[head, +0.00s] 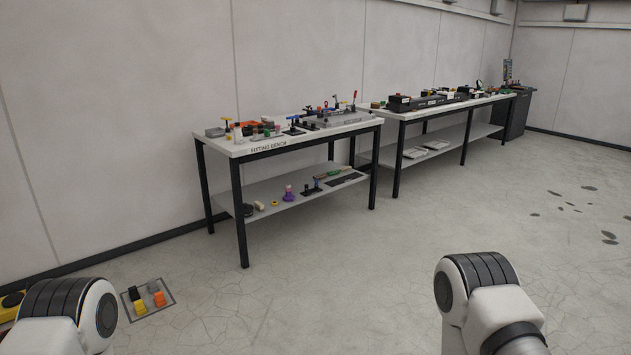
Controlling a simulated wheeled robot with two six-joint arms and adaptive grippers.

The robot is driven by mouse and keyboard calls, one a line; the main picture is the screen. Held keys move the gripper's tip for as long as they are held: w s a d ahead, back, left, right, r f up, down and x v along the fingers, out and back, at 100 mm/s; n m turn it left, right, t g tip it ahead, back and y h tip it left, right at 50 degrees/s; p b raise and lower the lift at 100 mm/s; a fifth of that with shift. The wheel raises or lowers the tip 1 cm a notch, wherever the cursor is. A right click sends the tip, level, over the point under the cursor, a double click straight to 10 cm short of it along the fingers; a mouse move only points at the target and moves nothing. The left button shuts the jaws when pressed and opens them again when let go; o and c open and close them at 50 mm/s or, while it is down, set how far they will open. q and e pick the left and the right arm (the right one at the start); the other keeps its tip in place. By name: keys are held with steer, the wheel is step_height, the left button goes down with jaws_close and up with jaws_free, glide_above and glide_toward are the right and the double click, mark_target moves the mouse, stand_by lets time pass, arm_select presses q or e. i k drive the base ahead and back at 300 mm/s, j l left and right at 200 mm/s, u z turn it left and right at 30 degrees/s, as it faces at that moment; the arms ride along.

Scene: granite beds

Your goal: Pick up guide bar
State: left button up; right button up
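I cannot pick out the guide bar for certain at this distance. A fitting bench (243,151) with a white top and black legs stands against the wall, left of centre, with many small parts on it. A long grey fixture (343,121) lies at its right end. A longer second bench (419,113) behind it to the right carries long dark bars or blocks (428,102). Only upper links of my two arms show at the bottom left and bottom right. Neither gripper is in view.
The fitting bench's lower shelf (270,205) holds several small items. A marked floor patch (162,309) with coloured blocks lies at lower left, near a yellow object (8,304). A dark cabinet (516,112) stands at the far end. The floor before the benches is clear, with dark spots at right.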

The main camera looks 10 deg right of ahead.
mark_target(344, 112)
steer(key=i+l+z, duration=0.35)
steer(key=i, duration=0.2)
steer(key=i+l+z, duration=0.4)
steer(key=i, duration=0.15)
steer(key=i+z, duration=0.35)
steer(key=i, duration=2.75)
steer(key=i+l+u, duration=0.1)
steer(key=i+u, duration=0.25)
steer(key=i+l+u, duration=0.2)
steer(key=i+u, duration=0.2)
steer(key=i, duration=0.15)
steer(key=i+l+u, duration=0.35)
steer(key=i, duration=0.05)
